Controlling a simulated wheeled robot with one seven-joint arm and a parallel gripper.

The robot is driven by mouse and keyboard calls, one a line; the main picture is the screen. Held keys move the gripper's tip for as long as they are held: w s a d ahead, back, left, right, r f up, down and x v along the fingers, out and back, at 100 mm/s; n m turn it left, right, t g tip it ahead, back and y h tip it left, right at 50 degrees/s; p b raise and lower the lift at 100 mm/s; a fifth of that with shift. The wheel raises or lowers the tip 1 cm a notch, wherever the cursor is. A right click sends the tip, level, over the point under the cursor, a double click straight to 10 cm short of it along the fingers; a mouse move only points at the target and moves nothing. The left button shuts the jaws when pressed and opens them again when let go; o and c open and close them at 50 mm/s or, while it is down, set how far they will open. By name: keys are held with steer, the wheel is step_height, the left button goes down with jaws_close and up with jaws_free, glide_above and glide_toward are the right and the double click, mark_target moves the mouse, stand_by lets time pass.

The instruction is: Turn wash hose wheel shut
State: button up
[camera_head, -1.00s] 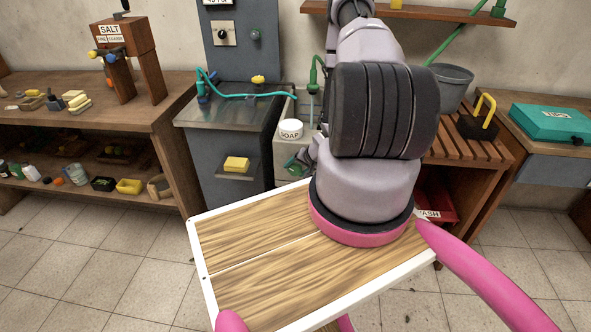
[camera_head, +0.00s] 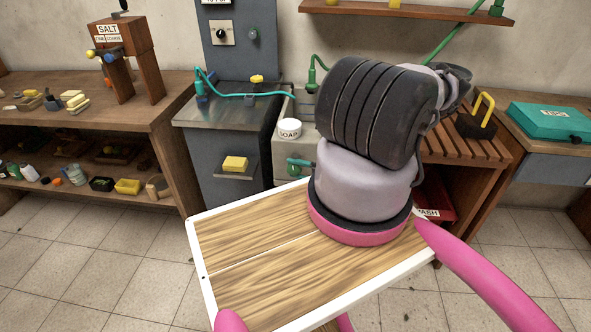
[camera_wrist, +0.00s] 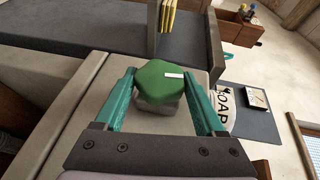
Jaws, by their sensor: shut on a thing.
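The wash hose wheel (camera_wrist: 163,78) is a green, lobed knob with a white mark on its right side in the wrist view. It sits on a grey stem against the pale sink unit. My gripper (camera_wrist: 162,92) has a teal finger on each side of the wheel and is shut on it. In the head view, a small teal-green part (camera_head: 300,163) shows at the front of the sink unit (camera_head: 287,140), left of my arm. My arm hides most of the area around it, so the wheel and fingers are hard to separate there.
A white soap tub (camera_head: 290,128) stands on the sink unit, close to the wheel. A slatted bench (camera_head: 462,150) is at the right.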

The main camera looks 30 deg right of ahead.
steer(key=shift+f+t+y, duration=0.1)
steer(key=shift+t+y, duration=0.3)
steer(key=shift+t, duration=0.2)
steer(key=shift+a+m, duration=0.1)
steer(key=shift+m, duration=0.2)
steer(key=o, duration=1.3)
steer(key=shift+o, duration=0.2)
steer(key=shift+s+d, duration=0.35)
steer(key=shift+s, duration=0.05)
steer(key=v, duration=0.9)
steer(key=shift+s+d, duration=0.2)
steer(key=shift+s, duration=0.2)
steer(key=shift+w+f, duration=0.1)
